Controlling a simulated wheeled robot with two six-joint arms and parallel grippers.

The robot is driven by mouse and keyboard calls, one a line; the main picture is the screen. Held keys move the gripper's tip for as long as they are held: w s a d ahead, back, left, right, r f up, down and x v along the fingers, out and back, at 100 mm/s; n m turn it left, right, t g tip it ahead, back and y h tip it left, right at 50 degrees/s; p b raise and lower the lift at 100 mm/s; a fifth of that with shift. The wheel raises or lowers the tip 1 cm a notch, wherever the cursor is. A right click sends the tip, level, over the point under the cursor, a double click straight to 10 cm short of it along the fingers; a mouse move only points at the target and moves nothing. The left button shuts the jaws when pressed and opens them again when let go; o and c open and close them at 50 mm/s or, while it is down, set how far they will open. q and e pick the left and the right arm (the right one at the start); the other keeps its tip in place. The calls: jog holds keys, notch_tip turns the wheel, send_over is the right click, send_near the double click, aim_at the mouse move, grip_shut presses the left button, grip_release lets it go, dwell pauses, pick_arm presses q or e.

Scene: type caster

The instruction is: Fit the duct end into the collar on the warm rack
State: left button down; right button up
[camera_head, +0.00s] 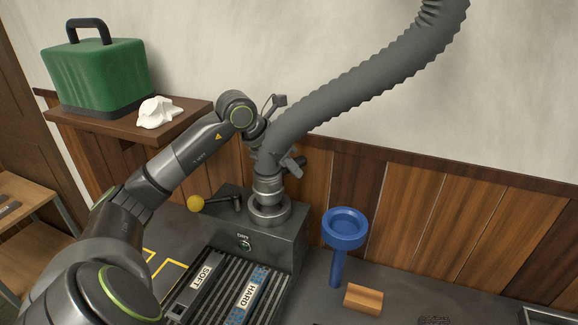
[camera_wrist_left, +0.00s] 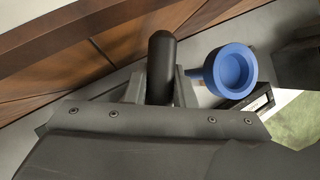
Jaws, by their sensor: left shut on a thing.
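The grey ribbed duct (camera_head: 350,90) comes down from the upper right. Its metal end (camera_head: 267,185) points down at the round collar (camera_head: 269,209) on top of the dark grey rack (camera_head: 272,243). The end is upright and lined up with the collar; I cannot tell whether it is seated inside or only above it. My left gripper (camera_head: 291,166) is beside the duct's lower part, partly hidden behind it. In the left wrist view its fingers are shut on a black rounded handle (camera_wrist_left: 162,62), seemingly the duct's. My right gripper is not in view.
A yellow-knobbed lever (camera_head: 196,203) sticks out left of the collar. SOFT (camera_head: 200,285) and HARD (camera_head: 248,295) labelled strips lie in front. A blue cup-topped stand (camera_head: 338,260) and a wooden block (camera_head: 363,299) are to the right. A shelf (camera_head: 180,112) holds a green case (camera_head: 100,75).

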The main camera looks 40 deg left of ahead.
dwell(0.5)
pick_arm(q)
jog(key=shift+b, duration=0.75)
dwell(1.0)
jog(key=shift+f+b, duration=1.95)
jog(key=shift+f, duration=0.05)
jog(key=c, duration=1.1)
grip_release()
jog(key=shift+r, duration=0.1)
jog(key=shift+c, duration=0.2)
jog(key=b+v, duration=0.4)
jog(key=v, duration=1.3)
jog(key=shift+r, duration=0.25)
